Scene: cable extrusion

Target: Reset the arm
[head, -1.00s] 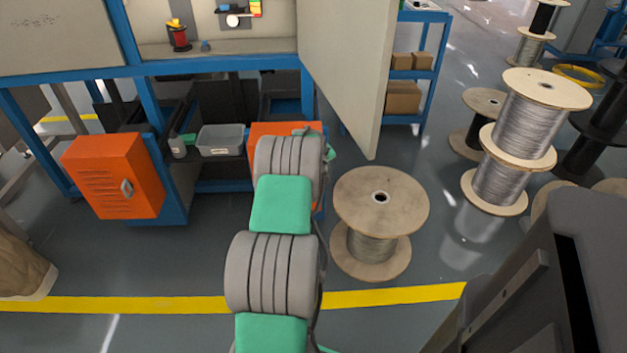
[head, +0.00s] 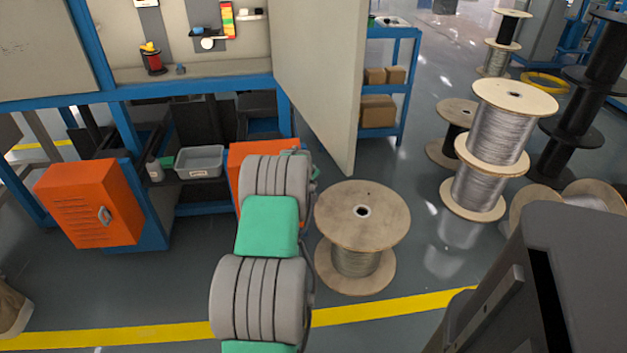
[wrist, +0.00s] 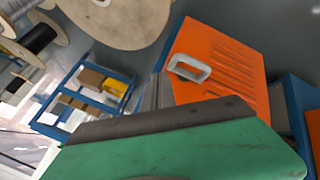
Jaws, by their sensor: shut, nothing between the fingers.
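My arm, with grey ribbed joints and green links, reaches up the middle of the head view, in front of an orange cabinet. My gripper is hidden behind the arm there. In the wrist view a green housing with a dark edge fills the bottom, and my gripper (wrist: 157,93) shows as narrow grey fingers beyond it, shut and empty. Past the fingers is an orange cabinet (wrist: 222,62) with a pale handle (wrist: 188,68). I cannot tell the gap between them.
A wooden cable spool (head: 362,212) stands on the floor right of my arm. Stacked spools (head: 497,140) stand farther right. A workbench (head: 190,90) with an open panel door (head: 325,80), a grey bin (head: 200,160) and another orange cabinet (head: 90,202) are ahead and left. Open floor lies between the spools.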

